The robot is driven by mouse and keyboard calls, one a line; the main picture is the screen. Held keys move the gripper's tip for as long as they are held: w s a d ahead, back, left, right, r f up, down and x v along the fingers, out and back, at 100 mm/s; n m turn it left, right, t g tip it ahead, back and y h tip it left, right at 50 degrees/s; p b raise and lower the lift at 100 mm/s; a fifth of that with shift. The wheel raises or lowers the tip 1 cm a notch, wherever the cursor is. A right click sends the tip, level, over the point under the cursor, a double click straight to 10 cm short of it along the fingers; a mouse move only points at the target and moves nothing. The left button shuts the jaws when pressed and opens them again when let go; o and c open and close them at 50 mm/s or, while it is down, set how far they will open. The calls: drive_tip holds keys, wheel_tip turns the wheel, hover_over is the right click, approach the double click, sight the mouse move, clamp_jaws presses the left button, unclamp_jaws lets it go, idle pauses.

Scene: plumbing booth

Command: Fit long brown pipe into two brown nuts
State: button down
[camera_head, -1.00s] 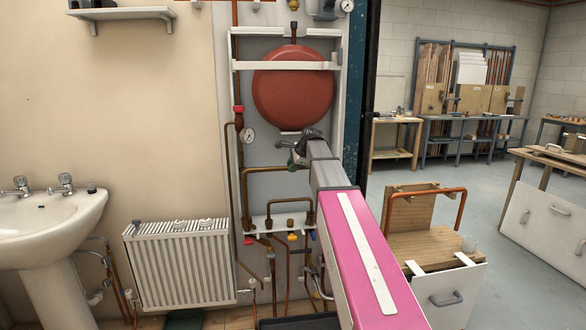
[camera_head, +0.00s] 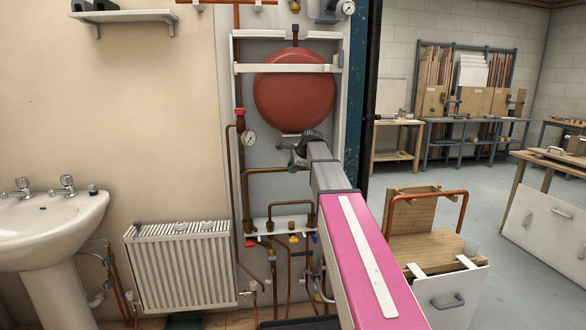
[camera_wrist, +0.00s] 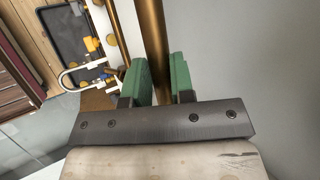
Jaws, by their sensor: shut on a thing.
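My gripper (camera_head: 293,158) is in front of the wall panel, just below the red round tank. It is shut on the long brown pipe (camera_head: 244,195), which runs left from the jaws, bends and goes down toward the white bracket. In the wrist view the pipe (camera_wrist: 151,35) passes between the green jaws (camera_wrist: 165,78). Small brown fittings (camera_head: 270,226) sit on the bracket. I cannot tell which are the two nuts, or whether the pipe's lower end touches one. The pipe's other end is hidden near my gripper and arm.
The red tank (camera_head: 294,88) hangs above my gripper. A gauge (camera_head: 250,138) and thin wall pipes are close to the left. The white bracket (camera_head: 285,236), a short arched pipe (camera_head: 291,203) and several valves lie below. A radiator (camera_head: 183,265) and sink (camera_head: 50,230) stand further left.

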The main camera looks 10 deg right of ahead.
drive_tip(key=shift+f, duration=2.5)
drive_tip(key=c, duration=0.9)
unclamp_jaws()
